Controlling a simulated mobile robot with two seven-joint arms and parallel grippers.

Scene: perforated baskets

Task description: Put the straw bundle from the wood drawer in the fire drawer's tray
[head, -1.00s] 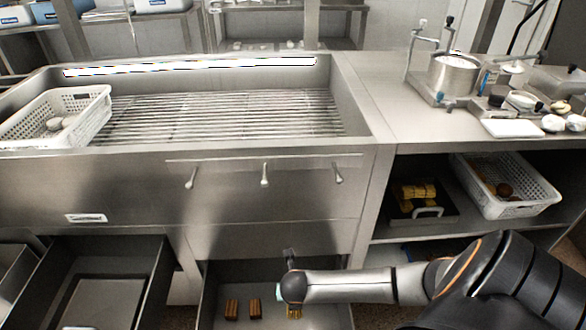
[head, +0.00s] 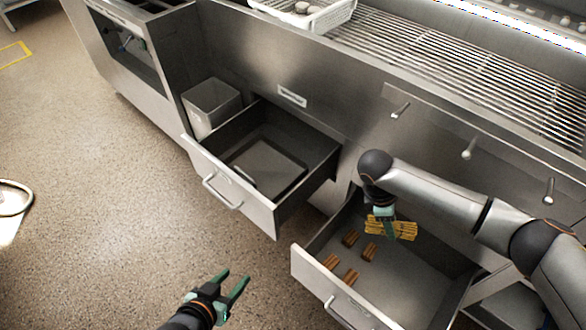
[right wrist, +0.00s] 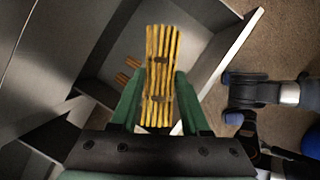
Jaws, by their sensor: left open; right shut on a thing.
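The straw bundle (head: 405,229) is a yellow bunch of stalks with dark ties. My right gripper (head: 383,222) is shut on it above the right-hand open drawer (head: 398,290). In the right wrist view the bundle (right wrist: 160,75) stands between the green fingers of my right gripper (right wrist: 158,100). The other open drawer (head: 232,186), to the left, holds a dark flat tray (head: 262,166) that looks empty. My left gripper (head: 236,285) is open and empty over the floor, in front of the drawers.
Several brown wood bundles (head: 350,238) lie in the right-hand drawer. A grey bin (head: 212,106) stands left of the tray's drawer. The drawer walls and the counter front (head: 330,110) border the space.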

